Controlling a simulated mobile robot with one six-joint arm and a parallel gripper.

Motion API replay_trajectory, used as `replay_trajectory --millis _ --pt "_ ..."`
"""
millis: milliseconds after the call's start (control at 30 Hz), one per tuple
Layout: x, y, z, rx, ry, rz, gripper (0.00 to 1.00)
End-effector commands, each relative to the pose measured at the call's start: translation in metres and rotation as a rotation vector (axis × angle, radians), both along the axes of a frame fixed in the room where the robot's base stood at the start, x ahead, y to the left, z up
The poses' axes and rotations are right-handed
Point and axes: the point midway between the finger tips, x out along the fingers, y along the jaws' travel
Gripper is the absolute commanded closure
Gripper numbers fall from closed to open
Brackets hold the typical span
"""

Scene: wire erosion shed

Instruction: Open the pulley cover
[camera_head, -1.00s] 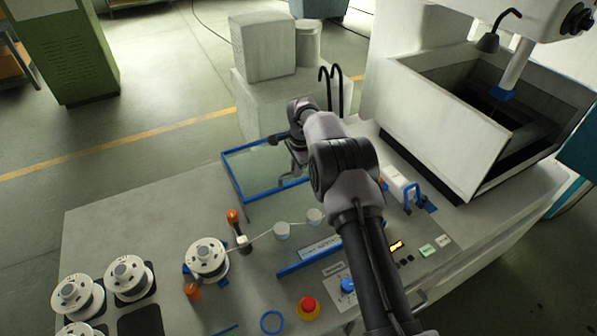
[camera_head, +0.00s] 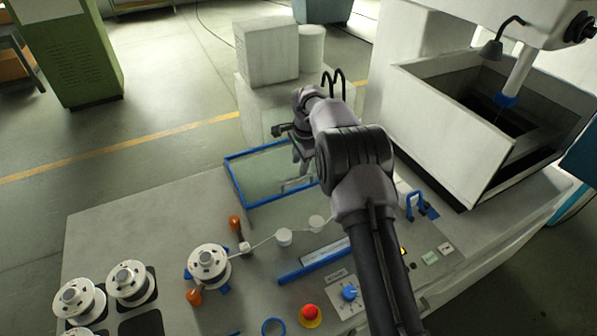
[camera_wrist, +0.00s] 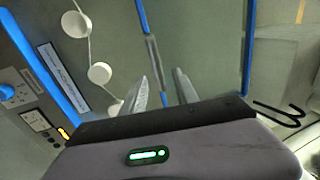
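A clear panel in a blue frame (camera_head: 231,182), which looks like the pulley cover, lies at the far edge of the bench. A grey handle bar is on its near side; it shows in the wrist view as a short bar (camera_wrist: 153,62) along a blue edge. My gripper (camera_wrist: 160,76) is open and points down over the panel, its two fingers apart and the bar seen between and beyond them. In the head view my gripper (camera_head: 300,152) is over the panel's right part, partly hidden by my arm. I cannot tell whether the fingers touch the bar.
White pulleys (camera_head: 284,237) with a wire and a wire spool (camera_head: 208,264) stand on the bench nearer the camera. A blue strip (camera_head: 315,262), a red button (camera_head: 310,312) and a blue knob (camera_head: 349,292) are near my arm. An open tank (camera_head: 450,120) stands right.

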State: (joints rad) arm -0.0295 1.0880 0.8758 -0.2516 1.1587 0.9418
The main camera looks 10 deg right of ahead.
Motion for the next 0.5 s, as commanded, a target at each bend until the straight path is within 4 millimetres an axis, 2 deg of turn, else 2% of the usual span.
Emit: replay_trajectory --millis 33,100,233,333,500 --pt "-0.002 -0.001 0.019 0.000 -0.003 0.000 0.64" --pt "-0.007 -0.002 0.043 0.001 -0.004 0.000 0.64" --pt "-0.014 -0.005 0.079 0.000 -0.002 0.000 0.64" --pt "-0.018 -0.006 0.099 0.002 -0.002 0.000 0.64" --pt "-0.021 -0.006 0.113 0.000 0.000 0.000 0.64"
